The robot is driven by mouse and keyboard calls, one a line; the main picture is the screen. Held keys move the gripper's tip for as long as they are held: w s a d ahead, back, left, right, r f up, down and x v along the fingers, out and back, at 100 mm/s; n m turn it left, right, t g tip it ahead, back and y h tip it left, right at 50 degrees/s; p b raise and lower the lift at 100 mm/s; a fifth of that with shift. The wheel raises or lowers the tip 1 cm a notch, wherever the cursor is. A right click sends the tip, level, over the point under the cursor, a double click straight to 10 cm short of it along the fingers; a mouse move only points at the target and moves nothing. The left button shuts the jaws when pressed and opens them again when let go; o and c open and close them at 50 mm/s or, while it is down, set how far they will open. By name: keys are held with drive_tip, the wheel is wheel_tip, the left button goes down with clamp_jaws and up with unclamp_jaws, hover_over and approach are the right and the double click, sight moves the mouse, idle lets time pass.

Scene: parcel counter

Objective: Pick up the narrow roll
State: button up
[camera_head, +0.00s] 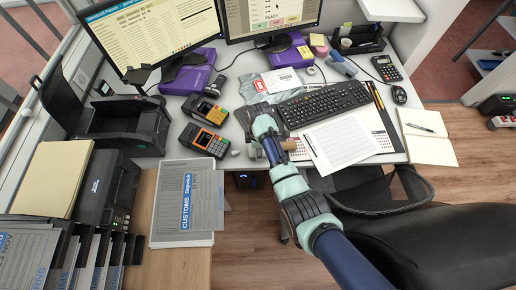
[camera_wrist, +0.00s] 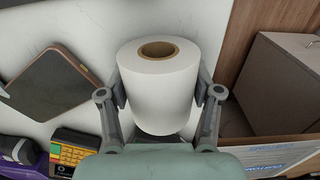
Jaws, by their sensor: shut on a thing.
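In the wrist view the narrow roll (camera_wrist: 160,88) is white with a brown cardboard core, its end facing up towards the camera. The two grey fingers of my gripper (camera_wrist: 160,94) press against its left and right sides, shut on it. I cannot tell whether the roll touches the surface below it. In the head view my gripper (camera_head: 249,113) is over the counter, left of the keyboard, and the roll cannot be made out there.
In the wrist view a dark-faced, brown-edged device (camera_wrist: 50,84) lies left of the roll, and a card terminal (camera_wrist: 72,150) is below left. A grey box (camera_wrist: 284,82) is at right. In the head view, a keyboard (camera_head: 322,103) and printed sheets (camera_head: 342,143) lie right of my gripper.

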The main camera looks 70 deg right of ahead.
drive_tip(key=shift+r, duration=0.1)
drive_tip(key=shift+c, duration=0.2)
wheel_tip(320, 180, up, 20)
drive_tip(key=p, duration=0.7)
drive_tip(key=shift+p, duration=0.4)
